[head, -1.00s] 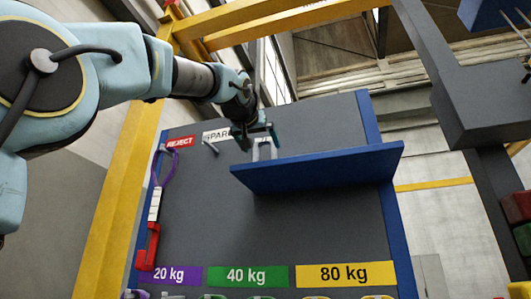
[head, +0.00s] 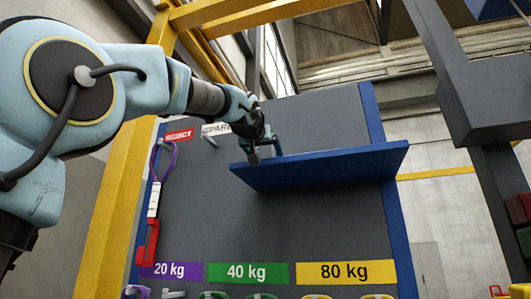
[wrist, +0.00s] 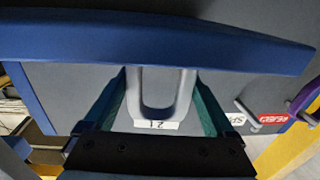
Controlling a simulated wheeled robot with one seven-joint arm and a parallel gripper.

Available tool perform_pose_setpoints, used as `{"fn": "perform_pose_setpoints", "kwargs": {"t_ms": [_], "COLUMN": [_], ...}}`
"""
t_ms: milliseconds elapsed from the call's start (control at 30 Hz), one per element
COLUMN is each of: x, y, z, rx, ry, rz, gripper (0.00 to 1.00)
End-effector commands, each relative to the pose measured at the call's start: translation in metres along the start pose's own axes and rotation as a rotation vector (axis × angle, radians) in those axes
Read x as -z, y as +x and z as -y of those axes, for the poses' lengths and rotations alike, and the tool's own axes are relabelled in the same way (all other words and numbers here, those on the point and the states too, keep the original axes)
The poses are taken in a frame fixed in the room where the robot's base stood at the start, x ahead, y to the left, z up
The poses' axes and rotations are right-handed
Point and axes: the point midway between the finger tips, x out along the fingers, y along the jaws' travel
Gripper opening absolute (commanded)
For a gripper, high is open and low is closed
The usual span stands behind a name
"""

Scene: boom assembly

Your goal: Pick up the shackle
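In the head view my gripper (head: 266,150) is at the left end of the blue shelf (head: 325,168) and hides the shackle.
The grey board (head: 320,225) behind carries a REJECT label (head: 178,136) and a peg beside the SPARE label (head: 216,129). The shelf's right part looks clear.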

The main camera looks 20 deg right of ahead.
Motion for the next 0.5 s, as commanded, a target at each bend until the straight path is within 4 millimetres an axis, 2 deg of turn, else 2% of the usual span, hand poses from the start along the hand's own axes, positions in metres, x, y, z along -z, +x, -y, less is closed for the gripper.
{"fn": "perform_pose_setpoints", "kwargs": {"t_ms": [67, 500], "x": [0.0002, 0.0004], "y": [-0.0002, -0.0004], "z": [0.0000, -0.0001], "rx": [0.000, 0.000], "ry": [0.000, 0.000], "rz": [0.000, 0.000], "gripper": [0.69, 0.19]}}
